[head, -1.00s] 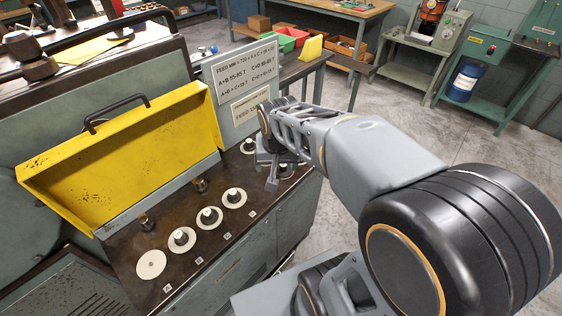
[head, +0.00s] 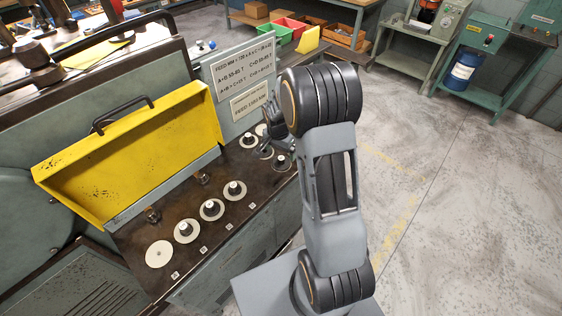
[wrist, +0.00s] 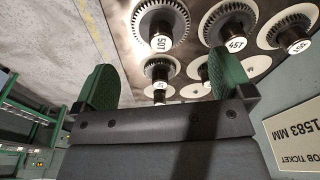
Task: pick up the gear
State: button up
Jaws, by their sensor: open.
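Several dark toothed gears on posts over round white discs stand on the brown machine top. The wrist view shows a gear marked 50T (wrist: 160,22), one marked 45T (wrist: 232,24), another at the right (wrist: 290,30) and a smaller-looking one (wrist: 160,68) between my fingers in the picture. The frames do not show which gear the task means. My gripper (wrist: 165,88) is open and empty, its two green-padded fingers apart. In the head view my gripper (head: 272,128) is over the far end of the gear row, partly hidden by my arm. No contact is visible.
A yellow cover (head: 135,150) stands open behind the discs. A sign board (head: 243,85) rises close by the gripper. Nearer gears (head: 235,188) and a bare white disc (head: 159,254) lie along the front. Open floor (head: 450,200) lies at right.

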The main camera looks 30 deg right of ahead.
aim_at(281, 158)
jog(key=shift+w+d+f+p, duration=0.15)
jog(key=shift+f+p, duration=0.3)
jog(key=shift+f, duration=1.15)
jog(key=shift+w+d+f+p, duration=0.1)
jog(key=shift+f+p, duration=0.3)
jog(key=shift+f, duration=1.2)
jog(key=shift+c, duration=0.4)
jog(key=c, duration=1.2)
jog(key=shift+o, duration=0.2)
jog(key=shift+r, duration=0.4)
notch_tip(281, 158, up, 2)
jog(key=shift+r+b, duration=0.2)
jog(key=shift+b, duration=0.65)
jog(key=s+a+r+b, duration=0.2)
jog(key=s+a+r, duration=0.1)
jog(key=s+r, duration=0.6)
jog(key=s, duration=0.4)
jog(key=shift+s+a+r, duration=0.3)
jog(key=shift+r, duration=0.1)
